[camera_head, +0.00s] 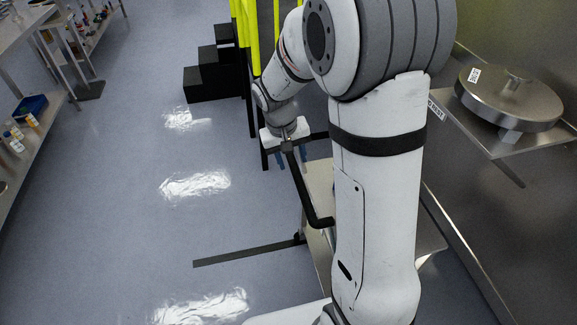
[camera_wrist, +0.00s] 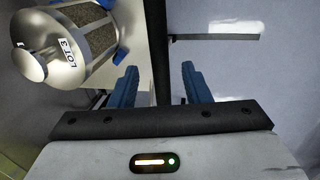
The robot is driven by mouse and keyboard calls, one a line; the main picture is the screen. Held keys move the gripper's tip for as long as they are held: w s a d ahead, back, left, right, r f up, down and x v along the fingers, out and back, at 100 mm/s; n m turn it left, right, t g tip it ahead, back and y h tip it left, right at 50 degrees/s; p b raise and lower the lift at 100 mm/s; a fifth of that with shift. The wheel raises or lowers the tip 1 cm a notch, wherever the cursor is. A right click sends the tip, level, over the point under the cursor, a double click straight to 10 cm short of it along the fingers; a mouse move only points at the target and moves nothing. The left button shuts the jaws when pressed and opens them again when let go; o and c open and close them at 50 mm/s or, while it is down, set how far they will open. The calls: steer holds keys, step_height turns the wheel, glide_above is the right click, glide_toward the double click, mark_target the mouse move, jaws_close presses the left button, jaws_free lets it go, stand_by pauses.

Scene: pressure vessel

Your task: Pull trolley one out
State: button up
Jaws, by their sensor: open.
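The trolley shows in the head view as a pale metal top (camera_head: 318,180), mostly hidden behind my arm. Its black handle bar (camera_head: 304,190) runs along the near left side. I see no number on the trolley. My gripper (camera_head: 281,160) is at the far end of this bar, pointing down. In the wrist view, my gripper (camera_wrist: 161,78) has its two blue fingers apart, with the black bar (camera_wrist: 158,45) between them. Gaps show on both sides of the bar. A steel, drum-like vessel labelled LOT 3 (camera_wrist: 65,45) lies at the upper left there.
A black strip (camera_head: 250,252) lies on the floor left of the trolley. Yellow posts (camera_head: 247,35) and black steps (camera_head: 214,75) stand behind. A steel shelf at right holds a round lid (camera_head: 508,97). Shelving with bottles (camera_head: 14,140) stands at left. Open floor lies between.

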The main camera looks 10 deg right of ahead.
mark_target(295, 169)
steer(key=shift+d+f, duration=0.2)
steer(key=shift+f, duration=0.7)
steer(key=shift+d+f, duration=0.15)
steer(key=shift+f, duration=0.75)
jaws_close()
